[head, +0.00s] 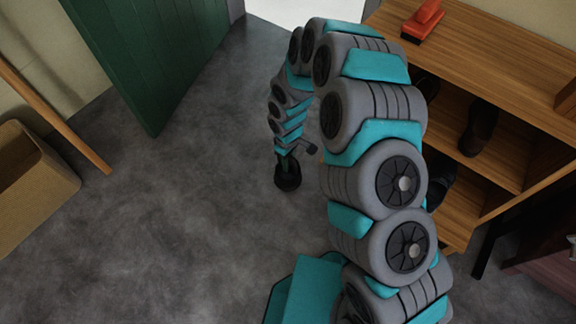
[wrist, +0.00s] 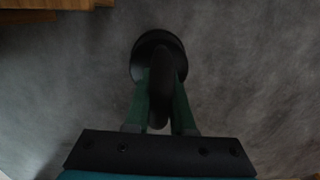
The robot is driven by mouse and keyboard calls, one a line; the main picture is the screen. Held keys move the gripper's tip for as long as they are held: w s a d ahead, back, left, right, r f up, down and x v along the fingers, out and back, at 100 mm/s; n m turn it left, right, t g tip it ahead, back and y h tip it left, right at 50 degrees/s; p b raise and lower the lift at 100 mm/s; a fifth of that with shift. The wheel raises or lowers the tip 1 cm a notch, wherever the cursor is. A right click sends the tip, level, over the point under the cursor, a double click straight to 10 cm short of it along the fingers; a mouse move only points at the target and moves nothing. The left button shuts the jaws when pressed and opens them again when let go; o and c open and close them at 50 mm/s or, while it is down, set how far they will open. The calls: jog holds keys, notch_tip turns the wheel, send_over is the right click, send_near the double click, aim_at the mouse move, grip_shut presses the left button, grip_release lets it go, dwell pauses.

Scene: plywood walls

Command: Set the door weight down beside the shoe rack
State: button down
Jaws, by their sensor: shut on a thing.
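The door weight (head: 288,180) is a dark, round-based piece with a handle, low over the grey floor in the head view. It also shows in the wrist view (wrist: 150,42), its round base beyond a dark upright handle. My gripper (wrist: 160,105) has its two green fingers on either side of the handle and is shut on it. In the head view my gripper (head: 287,165) points down at the weight. I cannot tell whether the base touches the floor. The wooden shoe rack (head: 478,85) stands to the right, partly hidden by my arm; its edge shows at the wrist view's top left (wrist: 55,4).
Dark shoes (head: 479,128) stand on the rack's shelves, and a red-orange object (head: 423,22) lies on its top. A green door (head: 150,55) stands open at the upper left. A tan bin (head: 35,185) and a wooden pole (head: 55,115) are at the left. The floor between is clear.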

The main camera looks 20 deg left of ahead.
jog(key=shift+w+f, duration=0.1)
jog(key=shift+f, duration=1.7)
jog(key=c, duration=0.8)
grip_release()
jog(key=shift+o, duration=0.2)
